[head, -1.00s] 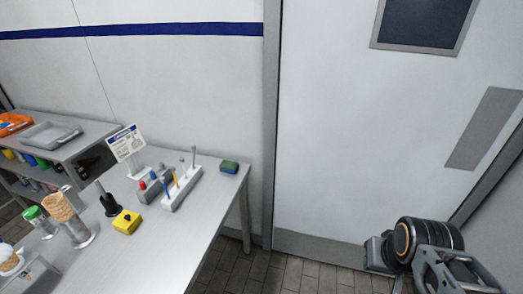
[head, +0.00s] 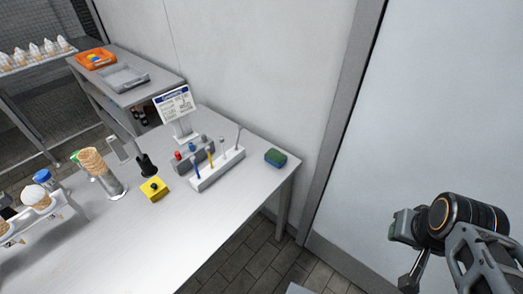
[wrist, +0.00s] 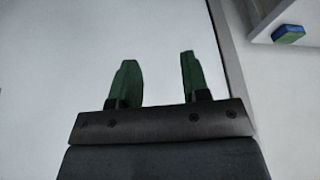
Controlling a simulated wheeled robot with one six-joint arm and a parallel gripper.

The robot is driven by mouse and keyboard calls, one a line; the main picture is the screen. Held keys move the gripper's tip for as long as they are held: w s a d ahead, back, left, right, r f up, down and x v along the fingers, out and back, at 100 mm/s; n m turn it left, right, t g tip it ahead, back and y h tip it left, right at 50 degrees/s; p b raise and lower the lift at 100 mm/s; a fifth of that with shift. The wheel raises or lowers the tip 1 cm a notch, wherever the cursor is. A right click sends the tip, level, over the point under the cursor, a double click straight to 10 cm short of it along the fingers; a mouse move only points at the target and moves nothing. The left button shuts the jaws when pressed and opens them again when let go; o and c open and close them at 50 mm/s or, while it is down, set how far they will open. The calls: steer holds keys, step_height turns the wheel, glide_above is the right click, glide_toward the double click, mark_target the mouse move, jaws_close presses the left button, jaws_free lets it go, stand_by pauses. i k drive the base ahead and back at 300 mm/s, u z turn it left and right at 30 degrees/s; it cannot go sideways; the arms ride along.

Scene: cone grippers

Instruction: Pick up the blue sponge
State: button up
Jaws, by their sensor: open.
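A small sponge (head: 276,157), green on top and blue below, lies on the grey table near its far right corner in the head view. It also shows at the upper right of the wrist view (wrist: 289,34), with its blue side visible. My gripper (wrist: 158,78) is open and empty in the wrist view, its two green-tipped fingers apart. The sponge is well off to the right of the fingers there. In the head view my arm is at the lower right, in front of the door and away from the table. The fingertips are hard to make out there.
The table (head: 212,224) also holds a white rack (head: 218,170) of upright tools, a sign (head: 174,103), a yellow box (head: 154,189) with a black knob and a cone holder (head: 106,180). A shelf with an orange tray (head: 96,58) stands behind. The table's front is bare.

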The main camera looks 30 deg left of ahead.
mark_target(275, 158)
steer(key=u, duration=0.85)
steer(key=i, duration=0.85)
steer(key=u, duration=0.85)
